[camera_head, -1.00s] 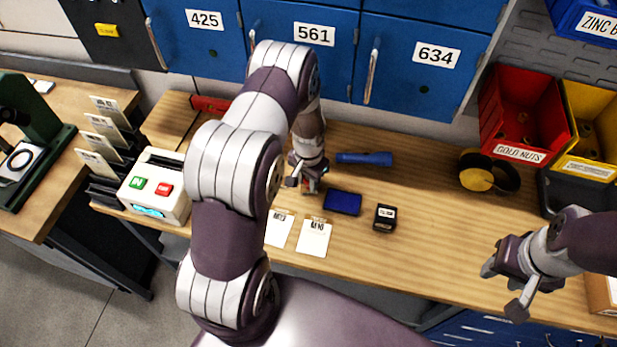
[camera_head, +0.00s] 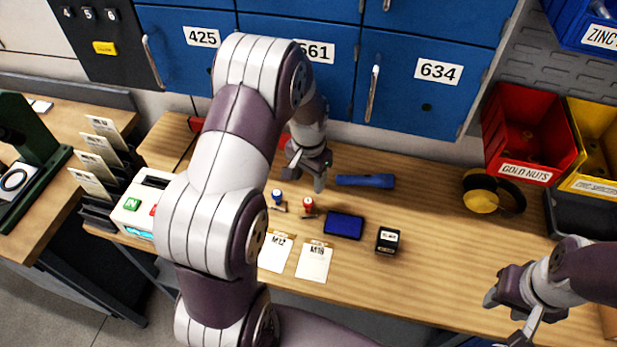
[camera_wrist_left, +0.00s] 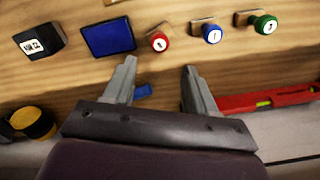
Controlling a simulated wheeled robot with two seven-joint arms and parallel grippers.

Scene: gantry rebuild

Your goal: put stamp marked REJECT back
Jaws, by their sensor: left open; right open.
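A red-topped stamp (camera_head: 308,206) stands on the wooden bench just left of a blue ink pad (camera_head: 343,225); it also shows in the left wrist view (camera_wrist_left: 157,42). A blue-topped stamp (camera_head: 277,196) is left of it. A green-topped stamp (camera_wrist_left: 265,24) shows only in the left wrist view, beyond the blue one. I cannot read REJECT on any stamp. My left gripper (camera_head: 306,174) is open and empty, above and behind the red stamp, apart from it. My right gripper (camera_head: 505,318) is open and empty at the bench's right front.
A black box (camera_head: 388,240) stands right of the pad. Cards (camera_head: 314,262) lie in front. A blue flashlight (camera_head: 365,181) lies behind the pad, and a red level (camera_wrist_left: 265,101) lies near the back. A yellow-and-black round item (camera_head: 482,197) is further right. The bench's right middle is clear.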

